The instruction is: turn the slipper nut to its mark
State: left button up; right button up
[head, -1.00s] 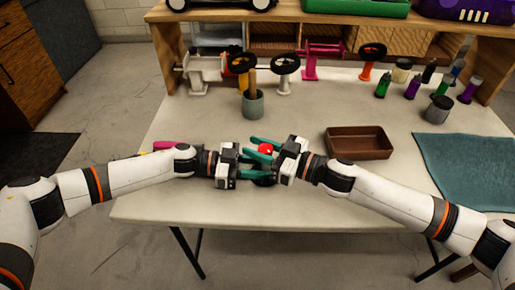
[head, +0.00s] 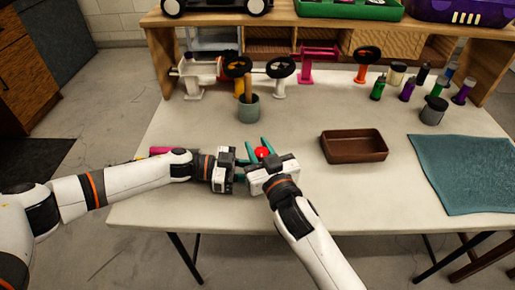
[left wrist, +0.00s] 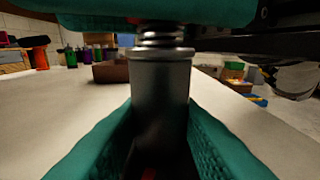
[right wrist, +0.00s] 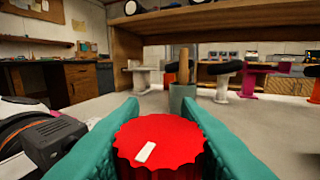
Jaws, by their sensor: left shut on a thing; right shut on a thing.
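The red slipper nut (head: 262,152) sits over the near middle of the table. In the right wrist view it is a ridged red disc (right wrist: 175,158) with a white mark on its top, lying left of centre and tilted. My right gripper (right wrist: 160,150) is shut on it, with one teal finger at each side. My left gripper (left wrist: 160,150) is shut on an upright dark grey cylinder (left wrist: 160,95) below the nut. A coiled spring (left wrist: 162,36) shows above the cylinder. Teal right fingers cover the nut in the left wrist view. I see no second mark.
A brown tray (head: 354,158) stands right of the grippers, and a teal cloth (head: 465,175) lies farther right. A grey cup (head: 249,110) with a wooden handle stands behind. Coloured stands and bottles line the back. A pink item (head: 160,150) lies by my left arm.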

jog(key=shift+d+m+h, duration=0.1)
jog(key=shift+m+h, duration=0.2)
jog(key=shift+h, duration=0.1)
jog(key=o, duration=1)
jog(key=shift+s, duration=0.1)
jog(key=shift+s+d+f, duration=0.1)
jog(key=shift+s+d, duration=0.05)
jog(key=shift+s, duration=0.15)
jog(key=v, duration=1.1)
jog(key=shift+s, duration=0.1)
